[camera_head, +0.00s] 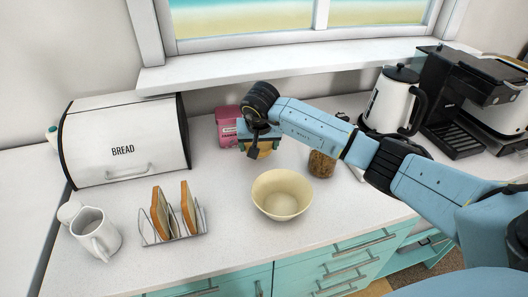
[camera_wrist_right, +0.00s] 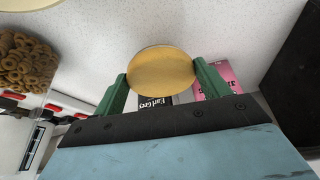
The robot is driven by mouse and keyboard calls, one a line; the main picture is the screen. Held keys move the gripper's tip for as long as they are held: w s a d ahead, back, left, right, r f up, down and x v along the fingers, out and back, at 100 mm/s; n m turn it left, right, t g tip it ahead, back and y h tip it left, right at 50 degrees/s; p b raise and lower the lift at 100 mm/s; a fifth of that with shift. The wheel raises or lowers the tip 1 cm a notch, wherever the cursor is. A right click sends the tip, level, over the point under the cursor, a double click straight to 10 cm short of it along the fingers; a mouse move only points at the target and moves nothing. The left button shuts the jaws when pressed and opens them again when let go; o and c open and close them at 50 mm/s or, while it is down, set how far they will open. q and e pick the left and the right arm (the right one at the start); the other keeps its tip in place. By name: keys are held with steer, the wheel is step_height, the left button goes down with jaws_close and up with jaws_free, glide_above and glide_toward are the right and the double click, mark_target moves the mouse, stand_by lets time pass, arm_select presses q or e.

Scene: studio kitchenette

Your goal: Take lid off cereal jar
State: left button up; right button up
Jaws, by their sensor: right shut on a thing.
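My right gripper (camera_wrist_right: 160,85) is shut on a round wooden lid (camera_wrist_right: 161,68), with one green finger on each side of it. In the head view the tan lid (camera_head: 262,153) shows partly below the gripper (camera_head: 260,140). The lid is held apart from the cereal jar, to its left in the head view. The cereal jar (camera_head: 321,163) stands on the counter, partly behind my right arm. Its ring-shaped cereal (camera_wrist_right: 25,60) shows at the left of the right wrist view. My left gripper is out of view.
A cream bowl (camera_head: 282,194) stands in front of the gripper. A pink tin (camera_head: 228,125) and a black Earl Grey package (camera_wrist_right: 155,102) are close by. A kettle (camera_head: 390,101) and coffee machine (camera_head: 465,95) stand right.

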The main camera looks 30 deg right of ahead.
step_height(320, 180, down, 4)
steer(key=shift+r, duration=0.1)
steer(key=shift+f, duration=0.2)
steer(key=o, duration=1.1)
steer(key=shift+r, duration=0.15)
